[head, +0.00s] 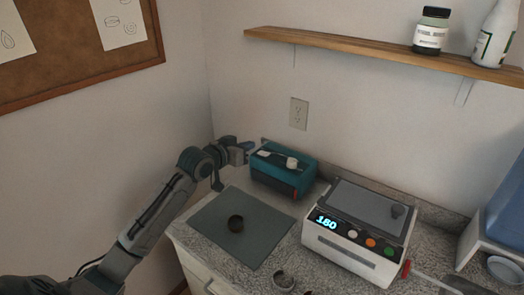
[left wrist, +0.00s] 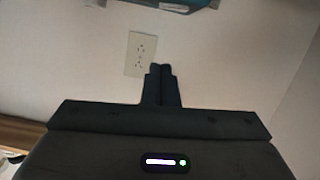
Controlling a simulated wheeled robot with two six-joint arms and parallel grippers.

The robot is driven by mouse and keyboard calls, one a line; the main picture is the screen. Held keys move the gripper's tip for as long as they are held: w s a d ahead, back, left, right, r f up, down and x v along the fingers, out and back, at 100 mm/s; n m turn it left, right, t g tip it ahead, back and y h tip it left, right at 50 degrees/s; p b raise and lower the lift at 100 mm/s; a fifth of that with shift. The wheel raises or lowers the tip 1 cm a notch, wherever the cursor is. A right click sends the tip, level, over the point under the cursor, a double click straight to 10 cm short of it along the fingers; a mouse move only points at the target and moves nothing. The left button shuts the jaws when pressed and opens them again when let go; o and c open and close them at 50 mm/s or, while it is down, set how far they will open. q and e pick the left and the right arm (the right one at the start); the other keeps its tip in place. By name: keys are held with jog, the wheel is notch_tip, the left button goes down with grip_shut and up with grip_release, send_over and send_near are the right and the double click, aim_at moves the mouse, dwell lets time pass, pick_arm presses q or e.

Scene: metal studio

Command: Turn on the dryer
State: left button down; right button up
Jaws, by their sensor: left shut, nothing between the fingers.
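My left gripper (head: 250,147) is shut and empty, near the back wall at the upper left corner of a teal box (head: 306,181). I cannot tell if it touches the box. In the left wrist view its fingers (left wrist: 161,70) are together, in front of the wall. The teal box has a small white piece on top and shows only as a strip (left wrist: 176,5) in the left wrist view. A white machine (head: 335,262) has a lit display reading 180, coloured buttons and a grey top. I cannot tell for certain which is the dryer. My right gripper is not in view.
A grey mat (head: 215,220) with a dark round piece lies on the speckled counter. A wall outlet (head: 298,113) is above the teal box. A wooden shelf (head: 350,46) holds a jar and a bottle. A blue container (head: 508,205) stands at far right.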

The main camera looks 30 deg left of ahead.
pick_arm(q)
jog(key=p, duration=0.2)
send_over(262, 159)
jog(key=shift+a+f, duration=0.2)
jog(key=shift+f, duration=0.45)
notch_tip(262, 159, down, 3)
jog(key=shift+d+r+p, duration=0.15)
jog(key=shift+r+p, duration=0.05)
jog(key=shift+p, duration=0.35)
jog(key=shift+s+f, duration=0.1)
jog(key=shift+f, duration=0.7)
jog(key=shift+d+f, duration=0.1)
